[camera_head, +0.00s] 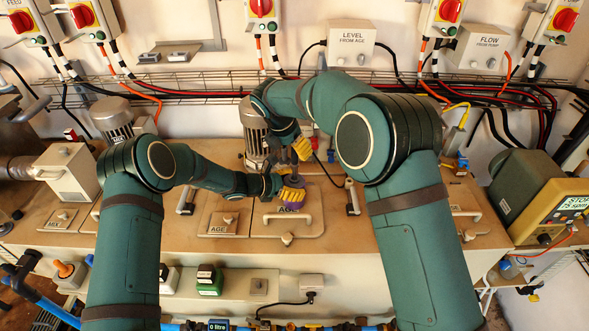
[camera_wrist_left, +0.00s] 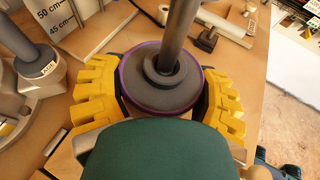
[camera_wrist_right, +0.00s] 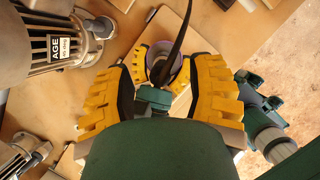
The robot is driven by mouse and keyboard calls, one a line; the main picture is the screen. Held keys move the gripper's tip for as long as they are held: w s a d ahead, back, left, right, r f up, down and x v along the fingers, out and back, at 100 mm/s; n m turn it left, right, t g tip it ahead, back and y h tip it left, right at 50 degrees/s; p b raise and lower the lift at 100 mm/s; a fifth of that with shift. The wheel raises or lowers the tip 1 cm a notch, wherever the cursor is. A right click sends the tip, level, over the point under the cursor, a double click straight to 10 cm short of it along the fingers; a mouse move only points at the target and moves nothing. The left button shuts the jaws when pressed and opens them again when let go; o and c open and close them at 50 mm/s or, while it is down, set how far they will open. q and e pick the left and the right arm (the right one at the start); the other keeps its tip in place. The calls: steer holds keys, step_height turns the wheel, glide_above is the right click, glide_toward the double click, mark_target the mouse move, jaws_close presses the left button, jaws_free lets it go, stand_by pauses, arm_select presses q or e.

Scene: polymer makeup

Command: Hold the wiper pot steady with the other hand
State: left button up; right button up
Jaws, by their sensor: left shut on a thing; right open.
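The wiper pot (camera_wrist_left: 160,88), a dark round pot with a purple rim, is between the yellow fingers of my left gripper (camera_wrist_left: 160,105), which is shut on it. A grey rod (camera_wrist_left: 178,35) stands up out of its collar. In the head view the pot (camera_head: 291,182) is above the bench, near the AGE plate. My right gripper (camera_wrist_right: 158,95) is open, above the pot. The pot's purple rim (camera_wrist_right: 180,72) shows beyond the block.
A ribbed grey motor marked AGE (camera_wrist_right: 52,45) stands close to the left of my right gripper. A yellow-fronted box (camera_head: 553,208) stands at the right end. Cables run along the back wall.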

steer(key=shift+o, duration=0.2)
steer(key=shift+x, duration=1.3)
jaws_close()
step_height(320, 180, up, 15)
stand_by(0.5)
steer(key=shift+r, duration=0.15)
arm_select(q)
steer(key=o, duration=1.3)
